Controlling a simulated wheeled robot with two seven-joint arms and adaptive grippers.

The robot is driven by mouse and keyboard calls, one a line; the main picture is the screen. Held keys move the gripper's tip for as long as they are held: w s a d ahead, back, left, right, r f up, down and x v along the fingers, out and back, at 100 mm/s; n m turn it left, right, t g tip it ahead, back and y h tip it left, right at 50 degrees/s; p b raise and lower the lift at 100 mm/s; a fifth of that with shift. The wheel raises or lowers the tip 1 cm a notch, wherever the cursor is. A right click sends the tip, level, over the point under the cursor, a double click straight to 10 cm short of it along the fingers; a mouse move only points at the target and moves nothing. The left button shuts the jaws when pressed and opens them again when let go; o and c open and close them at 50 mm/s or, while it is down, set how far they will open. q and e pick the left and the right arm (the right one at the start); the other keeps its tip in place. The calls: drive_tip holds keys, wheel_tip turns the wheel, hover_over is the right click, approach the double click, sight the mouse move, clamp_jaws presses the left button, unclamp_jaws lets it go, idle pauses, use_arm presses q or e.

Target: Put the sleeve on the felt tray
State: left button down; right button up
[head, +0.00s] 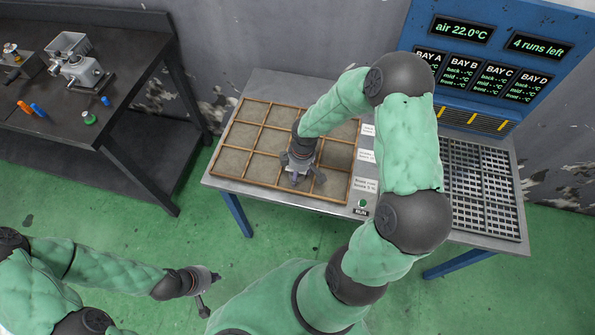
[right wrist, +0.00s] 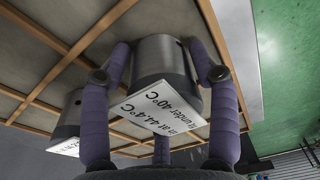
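The felt tray (head: 239,134), divided by wooden strips into compartments, lies on the metal table. My right gripper (head: 299,178) is low over its front part. In the right wrist view, its purple fingers (right wrist: 160,70) bracket a grey metal sleeve (right wrist: 165,58) with a white label reading 44.4°C and under 40°C. The fingertips appear to press on its sides. Its far end is at or close to the felt; I cannot tell if it touches. In the head view the gripper mostly hides this sleeve. My left gripper (head: 210,291) is empty, fingers spread, over the floor.
Another labelled sleeve (right wrist: 68,112) stands in the tray beside the held one in the right wrist view. A blue bay panel (head: 490,60) and a slotted metal grid (head: 484,190) are at the right. A dark bench (head: 120,60) with small tools is at the left.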

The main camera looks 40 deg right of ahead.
drive_tip(key=shift+o, duration=0.6)
drive_tip(key=shift+r, duration=0.1)
drive_tip(key=shift+r, duration=0.35)
drive_tip(key=r+p, duration=0.1)
drive_tip(key=r, duration=0.2)
drive_tip(key=r+p, duration=0.1)
drive_tip(key=r, duration=0.3)
drive_tip(key=s+r+p, duration=0.1)
drive_tip(key=r+p, duration=0.1)
drive_tip(key=r, duration=0.2)
drive_tip(key=shift+d+r, duration=0.2)
drive_tip(key=shift+d, duration=0.2)
